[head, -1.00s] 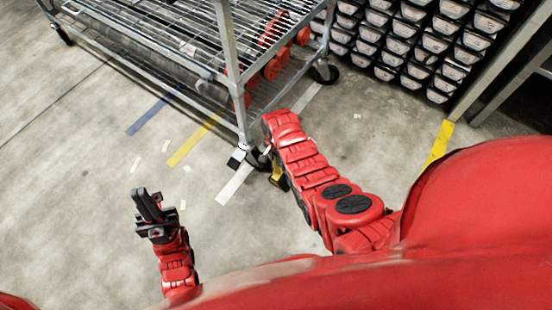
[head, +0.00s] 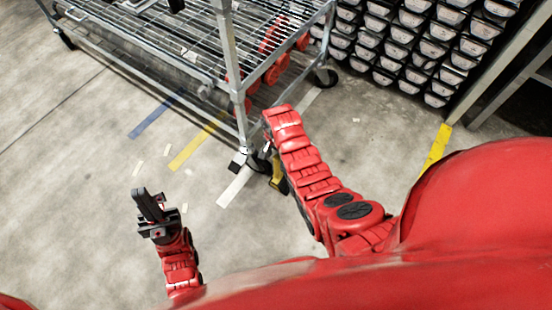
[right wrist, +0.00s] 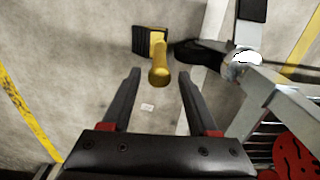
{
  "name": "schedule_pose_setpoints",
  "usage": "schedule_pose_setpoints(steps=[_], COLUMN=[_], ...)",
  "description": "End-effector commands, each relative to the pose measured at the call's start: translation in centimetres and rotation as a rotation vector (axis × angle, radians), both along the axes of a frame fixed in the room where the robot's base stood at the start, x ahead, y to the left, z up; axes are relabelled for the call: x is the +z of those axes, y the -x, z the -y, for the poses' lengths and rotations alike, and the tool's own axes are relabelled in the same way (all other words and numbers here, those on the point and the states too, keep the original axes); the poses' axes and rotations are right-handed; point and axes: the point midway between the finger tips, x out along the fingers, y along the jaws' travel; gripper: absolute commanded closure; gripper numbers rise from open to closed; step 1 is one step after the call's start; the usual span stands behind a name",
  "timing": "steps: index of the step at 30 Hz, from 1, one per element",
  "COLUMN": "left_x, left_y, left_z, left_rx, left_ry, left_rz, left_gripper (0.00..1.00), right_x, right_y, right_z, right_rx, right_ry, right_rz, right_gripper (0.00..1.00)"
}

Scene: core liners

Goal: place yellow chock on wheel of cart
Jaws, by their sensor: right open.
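The yellow chock (head: 277,176) is on the floor by the cart's near corner wheel (head: 260,161), partly hidden by my right arm. In the right wrist view the chock's yellow handle (right wrist: 158,62) points toward me, with a dark ribbed part (right wrist: 146,40) at its far end. The dark wheel (right wrist: 203,54) is just right of it; I cannot tell whether they touch. My right gripper (right wrist: 158,82) is open, its two fingers either side of the handle's near end, not touching it. My left gripper (head: 150,206) is low at the left, away from the cart; its finger gap is unclear.
The metal wire cart (head: 228,60) has red items (head: 272,72) on its lower shelf. Its corner post stands right of my right gripper. Stacked core boxes (head: 420,40) fill the back right. Floor at left and front is clear, with tape strips.

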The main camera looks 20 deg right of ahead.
Motion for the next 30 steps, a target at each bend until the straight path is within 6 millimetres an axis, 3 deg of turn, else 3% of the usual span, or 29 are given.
schedule_pose_setpoints(steps=[3, 10, 30], left_x=[1.1, 1.7, 1.7], left_y=[-0.2, -0.4, -0.4], left_z=[0.0, 0.1, 0.1], left_rx=[-0.002, -0.003, -0.004], left_ry=[0.011, 0.028, 0.030], left_rz=[-0.010, -0.023, -0.026], left_gripper=[1.00, 1.00, 1.00], right_x=[3.0, 5.9, 6.4], right_y=[0.0, 0.1, 0.1], right_z=[0.0, 0.0, -0.1], right_rx=[-0.001, -0.001, 0.000], right_ry=[0.000, 0.000, 0.000], right_rz=[0.003, 0.000, -0.001], right_gripper=[0.40, 0.40, 0.40])
